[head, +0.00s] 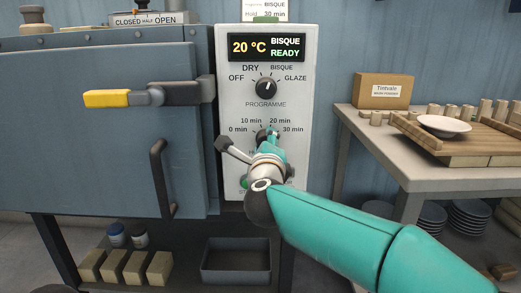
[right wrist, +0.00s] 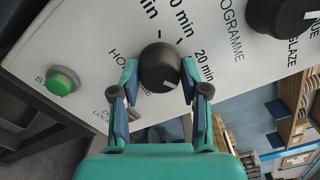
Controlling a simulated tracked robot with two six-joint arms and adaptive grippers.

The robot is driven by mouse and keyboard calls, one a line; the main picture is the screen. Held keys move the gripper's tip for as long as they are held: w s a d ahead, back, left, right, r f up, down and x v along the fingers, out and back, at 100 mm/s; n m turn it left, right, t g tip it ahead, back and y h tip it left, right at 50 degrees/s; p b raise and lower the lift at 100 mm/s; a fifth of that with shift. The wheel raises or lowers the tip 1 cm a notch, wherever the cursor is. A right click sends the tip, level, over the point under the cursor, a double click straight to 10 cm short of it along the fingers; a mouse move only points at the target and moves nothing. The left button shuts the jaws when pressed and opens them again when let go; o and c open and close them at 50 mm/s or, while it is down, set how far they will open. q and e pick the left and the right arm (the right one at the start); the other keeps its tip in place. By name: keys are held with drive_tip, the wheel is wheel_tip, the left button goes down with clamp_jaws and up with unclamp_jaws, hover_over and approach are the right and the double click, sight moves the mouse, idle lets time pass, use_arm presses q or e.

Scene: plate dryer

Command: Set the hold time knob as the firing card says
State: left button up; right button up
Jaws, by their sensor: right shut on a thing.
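The firing card (head: 265,13), cut off at the top, reads BISQUE and Hold 30 min. The hold time knob (right wrist: 158,68) is dark and round on the white control panel (head: 229,120). In the right wrist view its pale mark is at its lower right edge, turned past the 20 min label toward the 30 min side; the 30 min label is hidden there. My right gripper (right wrist: 160,85) is shut on the knob, one finger on each side. In the head view the gripper covers most of the knob. My left gripper is not in view.
The programme knob (head: 266,89) sits above, under a display (head: 266,48) reading 20 °C BISQUE READY. A green button (right wrist: 61,81) is low on the panel. The kiln door's yellow-ended handle (head: 108,98) sticks out on the left. A table (head: 375,140) stands right.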

drive_tip(key=shift+f, duration=0.35)
drive_tip(key=o, duration=1.2)
drive_tip(key=shift+w+d, duration=0.1)
drive_tip(key=shift+c, duration=0.2)
drive_tip(key=shift+r, duration=0.15)
drive_tip(key=s, duration=1.2)
